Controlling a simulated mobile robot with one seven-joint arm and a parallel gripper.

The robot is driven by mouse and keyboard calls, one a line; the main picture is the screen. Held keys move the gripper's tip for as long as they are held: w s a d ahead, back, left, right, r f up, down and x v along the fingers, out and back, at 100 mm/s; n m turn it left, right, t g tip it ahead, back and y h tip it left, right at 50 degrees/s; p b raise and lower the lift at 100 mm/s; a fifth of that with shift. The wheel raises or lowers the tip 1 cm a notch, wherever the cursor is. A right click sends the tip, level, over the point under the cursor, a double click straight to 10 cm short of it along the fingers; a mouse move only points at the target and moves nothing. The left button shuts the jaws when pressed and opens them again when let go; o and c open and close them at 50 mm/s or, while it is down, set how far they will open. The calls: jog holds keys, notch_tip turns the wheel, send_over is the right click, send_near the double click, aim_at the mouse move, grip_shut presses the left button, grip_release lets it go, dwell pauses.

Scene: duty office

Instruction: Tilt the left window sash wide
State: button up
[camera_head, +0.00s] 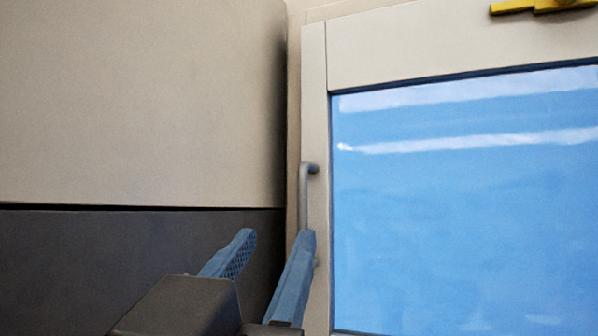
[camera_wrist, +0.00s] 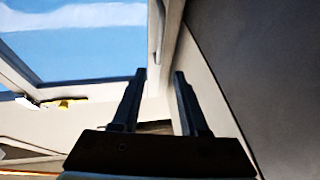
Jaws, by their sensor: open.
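The window sash has a pale cream frame (camera_head: 430,45) around a blue pane (camera_head: 460,200), on the right of the head view. It also shows at the upper left of the wrist view, pane (camera_wrist: 85,50). A slim grey bar handle (camera_head: 304,192) stands upright on the sash's left edge. My gripper (camera_head: 277,236) is open and empty, with blue fingers spread beside this edge. Its right finger covers the handle's lower part; I cannot tell whether they touch. In the wrist view my gripper (camera_wrist: 160,74) points along the frame edge, fingers apart.
Close on the left is a large panel, cream above (camera_head: 140,100) and dark grey below (camera_head: 110,250), leaving a narrow gap beside the sash.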

aim_at(301, 197)
jog(key=p+x, duration=0.3)
jog(key=x, duration=0.9)
jog(key=shift+d+r+p, duration=0.2)
jog(key=shift+p, duration=0.1)
grip_shut()
jog(key=shift+f, duration=0.1)
dwell(0.8)
